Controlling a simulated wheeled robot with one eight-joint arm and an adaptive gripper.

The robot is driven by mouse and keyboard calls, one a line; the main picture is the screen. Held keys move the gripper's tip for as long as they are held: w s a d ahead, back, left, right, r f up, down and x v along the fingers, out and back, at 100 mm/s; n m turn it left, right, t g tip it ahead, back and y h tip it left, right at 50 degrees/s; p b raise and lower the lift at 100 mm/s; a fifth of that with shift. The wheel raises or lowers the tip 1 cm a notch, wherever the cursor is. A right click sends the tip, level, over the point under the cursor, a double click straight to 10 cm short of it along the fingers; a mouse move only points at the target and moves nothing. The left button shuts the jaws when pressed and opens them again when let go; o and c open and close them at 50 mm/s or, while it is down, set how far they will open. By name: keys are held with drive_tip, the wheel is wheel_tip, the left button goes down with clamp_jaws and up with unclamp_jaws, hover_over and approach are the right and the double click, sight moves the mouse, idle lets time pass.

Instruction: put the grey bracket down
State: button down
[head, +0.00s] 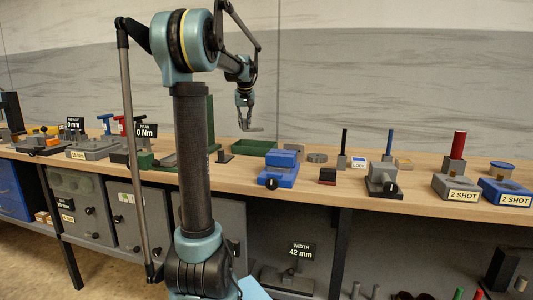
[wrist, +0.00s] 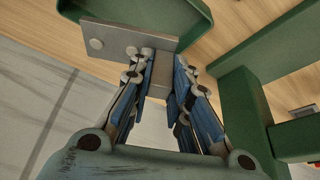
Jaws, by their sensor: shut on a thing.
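My gripper (head: 244,114) is shut on the grey bracket (head: 252,129) and holds it above the back of the workbench. In the wrist view the blue-padded fingers of my gripper (wrist: 163,74) close on the bracket's narrow arm. The wider plate of the bracket (wrist: 115,38), with two round light spots, extends to the upper left. The part of the bracket between the fingers is partly hidden.
A green tray (head: 268,154) lies on the wooden bench (head: 330,178) below and right of my gripper. A green stand (wrist: 242,112) is close at the right in the wrist view. A blue fixture (head: 280,170) stands in front of the tray.

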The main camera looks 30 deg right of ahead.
sight(255, 148)
drive_tip(key=shift+w+d, duration=0.15)
drive_tip(key=shift+d, duration=0.1)
drive_tip(key=shift+d, duration=0.25)
drive_tip(key=shift+s+f, duration=0.2)
drive_tip(key=shift+f, duration=4.8)
drive_tip(key=shift+f, duration=0.1)
drive_tip(key=c, duration=1.5)
unclamp_jaws()
